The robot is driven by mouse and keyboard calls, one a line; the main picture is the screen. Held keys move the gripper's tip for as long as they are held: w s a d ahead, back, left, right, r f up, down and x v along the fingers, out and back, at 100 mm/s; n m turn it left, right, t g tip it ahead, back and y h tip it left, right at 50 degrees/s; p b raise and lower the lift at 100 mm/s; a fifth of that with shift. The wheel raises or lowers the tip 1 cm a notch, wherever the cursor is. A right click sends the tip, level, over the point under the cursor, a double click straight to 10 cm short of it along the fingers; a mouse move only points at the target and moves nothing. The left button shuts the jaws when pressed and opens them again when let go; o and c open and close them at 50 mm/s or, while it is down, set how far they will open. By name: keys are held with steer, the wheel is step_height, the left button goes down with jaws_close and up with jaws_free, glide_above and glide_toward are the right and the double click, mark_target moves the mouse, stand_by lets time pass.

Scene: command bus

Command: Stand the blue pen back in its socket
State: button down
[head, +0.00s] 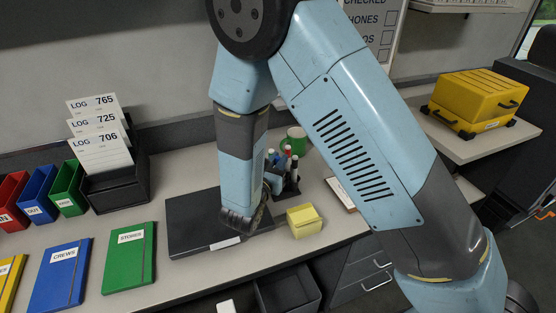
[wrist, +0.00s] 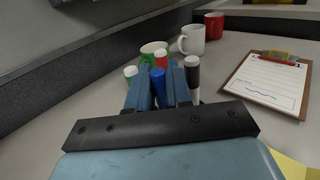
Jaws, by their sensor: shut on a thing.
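My gripper (wrist: 158,88) is shut on the blue pen (wrist: 157,79), whose blue top shows between the two fingers in the wrist view. The pen's lower end is hidden, so I cannot tell whether it is in a socket. In the head view my gripper (head: 272,184) is beside the dark pen holder (head: 291,188), partly hidden by my arm. The sockets themselves cannot be made out.
A green mug (head: 297,134) stands behind the holder, with white (wrist: 193,39) and red (wrist: 214,25) mugs farther back. Yellow notes (head: 304,221) lie in front, a clipboard (wrist: 268,80) to the right. A dark flat case (head: 190,225) lies under my wrist.

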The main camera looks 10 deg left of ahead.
steer(key=c, duration=1)
jaws_free()
steer(key=shift+o, duration=0.2)
steer(key=shift+s, duration=0.1)
steer(key=v, duration=1.3)
steer(key=shift+s+a, duration=0.15)
steer(key=shift+s, duration=0.1)
